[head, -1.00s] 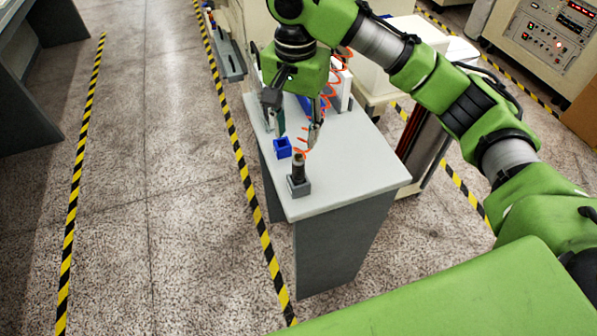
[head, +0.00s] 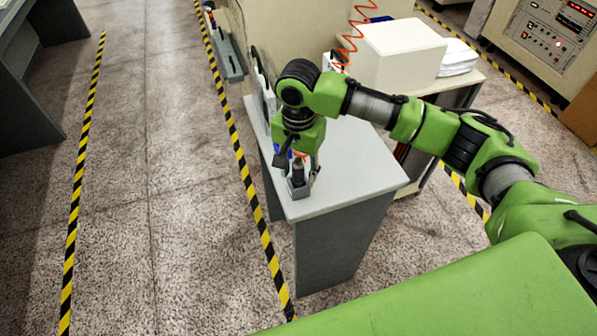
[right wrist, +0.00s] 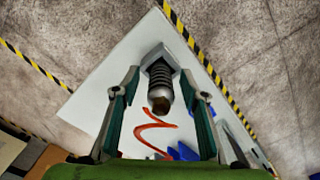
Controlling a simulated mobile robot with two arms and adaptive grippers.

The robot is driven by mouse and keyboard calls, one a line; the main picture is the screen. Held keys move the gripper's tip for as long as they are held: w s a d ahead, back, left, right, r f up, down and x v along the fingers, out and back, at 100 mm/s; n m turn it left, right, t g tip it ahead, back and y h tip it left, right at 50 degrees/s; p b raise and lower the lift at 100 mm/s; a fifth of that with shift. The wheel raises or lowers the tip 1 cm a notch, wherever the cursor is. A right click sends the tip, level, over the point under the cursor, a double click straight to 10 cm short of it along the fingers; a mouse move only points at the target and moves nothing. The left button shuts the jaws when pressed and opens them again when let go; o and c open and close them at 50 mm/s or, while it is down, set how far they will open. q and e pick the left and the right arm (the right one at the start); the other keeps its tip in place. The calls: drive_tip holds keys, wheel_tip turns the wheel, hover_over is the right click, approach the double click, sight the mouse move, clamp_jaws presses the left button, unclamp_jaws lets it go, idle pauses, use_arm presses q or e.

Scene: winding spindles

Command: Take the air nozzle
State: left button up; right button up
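The air nozzle (head: 298,171) stands upright in a small grey holder (head: 299,190) near the front corner of the light grey table. In the right wrist view the nozzle (right wrist: 161,88) has a ridged grey body and a brownish tip, and lies between the fingers with gaps on both sides. My right gripper (head: 301,168) is open above the holder, with its fingers down on either side of the nozzle; it also shows in the right wrist view (right wrist: 160,80). An orange-red coiled hose (right wrist: 155,135) shows below the nozzle there. My left gripper is out of view.
The table top (head: 345,160) is clear to the right of the holder. A blue object (right wrist: 188,152) shows close to the right finger in the wrist view. A large pale box (head: 400,55) stands on the furniture behind. Yellow-black tape (head: 250,205) runs along the floor.

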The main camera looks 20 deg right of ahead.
drive_tip(key=shift+f, duration=0.25)
clamp_jaws()
drive_tip(key=shift+r, duration=0.1)
